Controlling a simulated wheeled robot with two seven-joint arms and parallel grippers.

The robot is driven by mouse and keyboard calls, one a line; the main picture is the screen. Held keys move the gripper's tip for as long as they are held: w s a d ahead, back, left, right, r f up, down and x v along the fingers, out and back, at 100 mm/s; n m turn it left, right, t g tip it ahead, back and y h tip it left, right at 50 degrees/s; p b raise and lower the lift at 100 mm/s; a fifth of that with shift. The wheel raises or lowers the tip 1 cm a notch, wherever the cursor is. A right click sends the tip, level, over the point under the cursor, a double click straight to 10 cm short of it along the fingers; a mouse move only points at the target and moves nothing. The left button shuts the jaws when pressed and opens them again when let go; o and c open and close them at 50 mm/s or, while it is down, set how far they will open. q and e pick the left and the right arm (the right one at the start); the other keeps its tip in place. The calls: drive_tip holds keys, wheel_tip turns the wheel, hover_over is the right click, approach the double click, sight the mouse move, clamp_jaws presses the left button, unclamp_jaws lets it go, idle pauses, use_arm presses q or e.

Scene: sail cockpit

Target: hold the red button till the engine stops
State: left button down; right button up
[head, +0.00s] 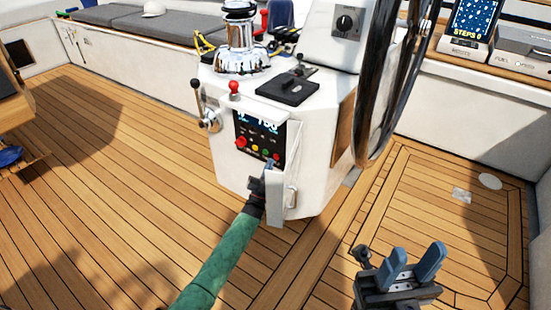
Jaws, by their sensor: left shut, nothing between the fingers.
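A dark engine panel (259,134) with a lit display sits on the side of the white pedestal. It has a row of small coloured buttons, with a red button (241,142) at the left end. Another small reddish button (276,157) is at the right end. My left gripper (270,164) is shut and empty, its tip in front of the panel's lower right corner, close to the right-end button. I cannot tell whether it touches. My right gripper (411,264) is open and empty, low at the right, well away from the panel.
A white flap (291,185) stands at the panel's right, beside my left gripper. The large steering wheel (384,80) is to the right. The teak floor (110,170) at left is mostly clear.

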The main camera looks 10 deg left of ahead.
use_arm(q)
drive_tip(key=shift+w, duration=0.1)
idle(0.7)
drive_tip(key=shift+w+d+b, duration=0.15)
drive_tip(key=shift+w+b, duration=0.15)
drive_tip(key=shift+w+d+b, duration=0.2)
drive_tip(key=shift+w+b, duration=0.1)
drive_tip(key=shift+w, duration=0.15)
idle(0.9)
drive_tip(key=shift+s, duration=0.1)
idle(0.8)
drive_tip(key=shift+s+a+p, duration=0.3)
drive_tip(key=shift+s+p, duration=0.15)
drive_tip(key=shift+s, duration=0.3)
drive_tip(key=shift+s+a+p, duration=0.3)
drive_tip(key=shift+s+p, duration=0.1)
drive_tip(key=shift+s, duration=0.4)
drive_tip(key=shift+s+a+p, duration=0.3)
drive_tip(key=shift+s+p, duration=0.05)
drive_tip(key=shift+s, duration=0.4)
drive_tip(key=shift+s+a+p, duration=0.3)
drive_tip(key=shift+s+p, duration=0.1)
drive_tip(key=shift+s, duration=0.4)
